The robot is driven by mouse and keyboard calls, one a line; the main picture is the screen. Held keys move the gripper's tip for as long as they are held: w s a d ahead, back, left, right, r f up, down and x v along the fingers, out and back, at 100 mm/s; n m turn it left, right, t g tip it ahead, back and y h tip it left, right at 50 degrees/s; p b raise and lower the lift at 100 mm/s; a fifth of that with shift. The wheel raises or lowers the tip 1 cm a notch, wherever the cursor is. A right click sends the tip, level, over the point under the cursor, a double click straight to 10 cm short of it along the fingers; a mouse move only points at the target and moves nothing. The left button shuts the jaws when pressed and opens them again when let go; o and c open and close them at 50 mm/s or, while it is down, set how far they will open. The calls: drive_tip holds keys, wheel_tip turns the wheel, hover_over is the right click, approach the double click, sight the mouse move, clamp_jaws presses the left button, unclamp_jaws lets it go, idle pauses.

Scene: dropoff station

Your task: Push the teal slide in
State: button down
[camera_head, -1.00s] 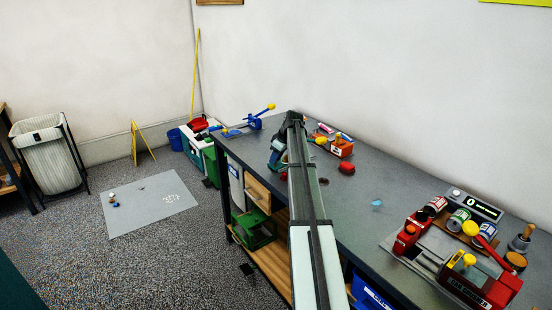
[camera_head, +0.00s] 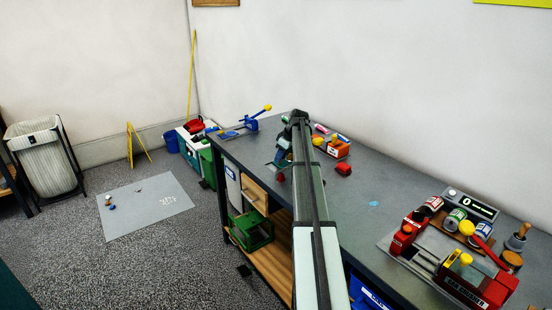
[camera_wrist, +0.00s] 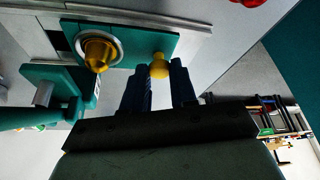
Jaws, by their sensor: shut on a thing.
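In the wrist view the teal slide (camera_wrist: 137,43) is a flat teal plate lying in a pale grey track. A gold cone in a light ring (camera_wrist: 97,54) stands on it, and a yellow knob (camera_wrist: 159,66) sits near its right end. My gripper (camera_wrist: 160,72) has its dark fingers on both sides of this knob and is shut on it. A teal bracket and bar (camera_wrist: 62,85) stand at the left. In the head view my arm hides most of the teal station and the gripper tips.
A grey bench (camera_head: 385,185) runs along the wall. An orange box (camera_head: 336,149) and a red object (camera_head: 343,169) lie right of my arm. A red station with cans (camera_head: 455,280) stands at the front right. A blue lever press (camera_head: 251,123) is at the far end.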

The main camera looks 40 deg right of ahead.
drive_tip(key=c, duration=0.9)
unclamp_jaws()
drive_tip(key=v, duration=1.3)
drive_tip(key=shift+s+r, duration=0.25)
drive_tip(key=shift+r, duration=0.1)
